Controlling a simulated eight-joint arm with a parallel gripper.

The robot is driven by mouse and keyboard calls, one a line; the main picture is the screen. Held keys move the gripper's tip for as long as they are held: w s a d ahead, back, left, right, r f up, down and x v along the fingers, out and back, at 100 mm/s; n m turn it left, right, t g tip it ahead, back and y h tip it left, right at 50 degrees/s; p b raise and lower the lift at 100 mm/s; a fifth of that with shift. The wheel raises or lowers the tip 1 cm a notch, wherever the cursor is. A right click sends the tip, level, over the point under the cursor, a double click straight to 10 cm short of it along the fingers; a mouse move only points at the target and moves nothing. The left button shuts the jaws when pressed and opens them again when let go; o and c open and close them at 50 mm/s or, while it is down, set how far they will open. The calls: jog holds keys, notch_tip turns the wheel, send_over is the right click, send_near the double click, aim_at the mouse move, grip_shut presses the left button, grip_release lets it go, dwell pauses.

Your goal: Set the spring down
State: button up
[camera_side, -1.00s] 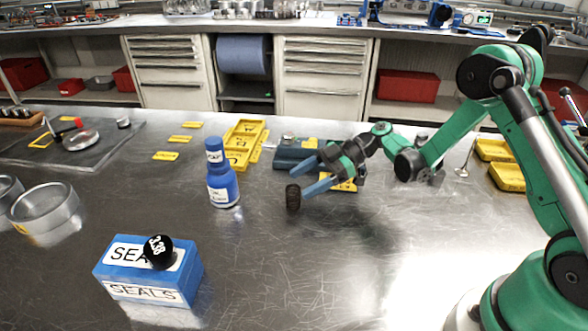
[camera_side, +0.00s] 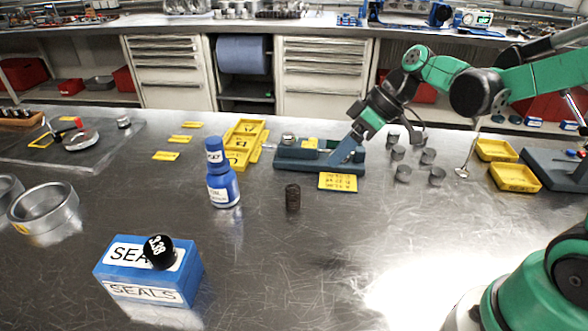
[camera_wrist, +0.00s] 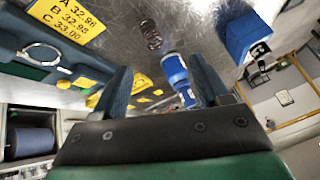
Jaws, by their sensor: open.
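The spring (camera_side: 293,197) is a small dark coil standing upright on the bare steel bench in the side view, just right of the blue bottle. It also shows in the wrist view (camera_wrist: 151,36), beyond my fingers and clear of them. My gripper (camera_side: 340,160) is up and to the right of the spring in the side view, over the blue-grey fixture. In the wrist view my gripper (camera_wrist: 160,82) has its two blue fingers spread wide with nothing held between them.
A blue bottle (camera_side: 222,180) stands left of the spring. The blue-grey fixture (camera_side: 295,160) and a yellow label card (camera_side: 338,182) lie behind it. Several small grey cylinders (camera_side: 403,174) stand to the right. A blue SEALS box (camera_side: 150,270) is in front.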

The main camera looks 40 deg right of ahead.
jog(key=s+r+m+t+h, duration=0.1)
jog(key=s+m+t+h, duration=0.2)
jog(key=s+m+h, duration=0.2)
jog(key=shift+s+r+m+h, duration=0.3)
jog(key=shift+s+r, duration=0.05)
jog(key=shift+s, duration=0.3)
